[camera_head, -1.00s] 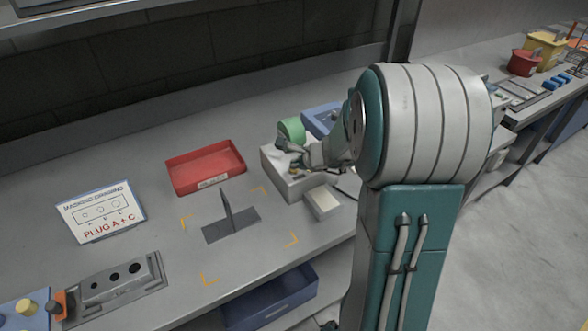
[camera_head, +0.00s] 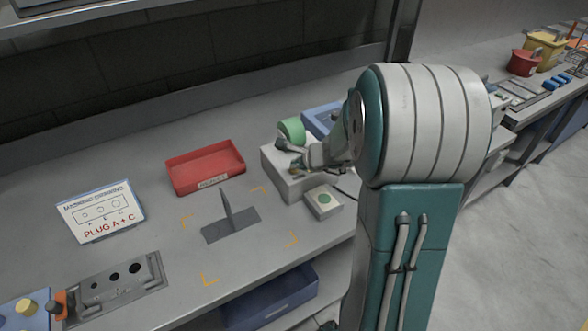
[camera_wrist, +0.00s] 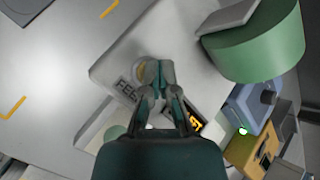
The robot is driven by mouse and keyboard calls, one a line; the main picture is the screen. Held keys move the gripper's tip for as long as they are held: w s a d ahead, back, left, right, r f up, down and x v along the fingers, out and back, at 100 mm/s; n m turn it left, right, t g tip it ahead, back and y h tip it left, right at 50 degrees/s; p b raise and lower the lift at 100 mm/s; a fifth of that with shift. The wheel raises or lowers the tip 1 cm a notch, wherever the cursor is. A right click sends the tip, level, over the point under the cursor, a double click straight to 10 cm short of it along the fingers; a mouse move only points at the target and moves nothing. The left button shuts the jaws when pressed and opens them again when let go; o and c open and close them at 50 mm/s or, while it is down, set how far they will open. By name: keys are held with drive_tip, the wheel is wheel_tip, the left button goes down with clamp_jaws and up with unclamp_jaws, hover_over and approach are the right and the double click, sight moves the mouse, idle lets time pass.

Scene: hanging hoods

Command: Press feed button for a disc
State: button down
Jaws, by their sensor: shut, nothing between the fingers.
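The pale feeder box (camera_head: 280,178) stands on the bench with a green cylinder (camera_head: 291,130) at its back; the cylinder also shows in the wrist view (camera_wrist: 262,52). In the wrist view, a round amber button (camera_wrist: 141,71) sits beside the FEED label (camera_wrist: 126,89) on the box top. My gripper (camera_wrist: 156,73) is shut and empty, its tips at the button and partly covering it. I cannot tell whether they touch. A green disc (camera_head: 324,199) lies on the small pale outlet block (camera_head: 326,212) in front of the box; it also shows in the wrist view (camera_wrist: 115,131).
A red tray (camera_head: 205,167) stands left of the box. A grey upright plate on a base (camera_head: 230,226) stands inside yellow corner marks. A sign (camera_head: 101,212) reads PLUG A + C, near a block with holes (camera_head: 117,277). An orange-lit display (camera_wrist: 195,123) sits beside my fingers.

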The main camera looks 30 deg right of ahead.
drive_tip(key=shift+r, duration=0.6)
drive_tip(key=shift+r, duration=2.45)
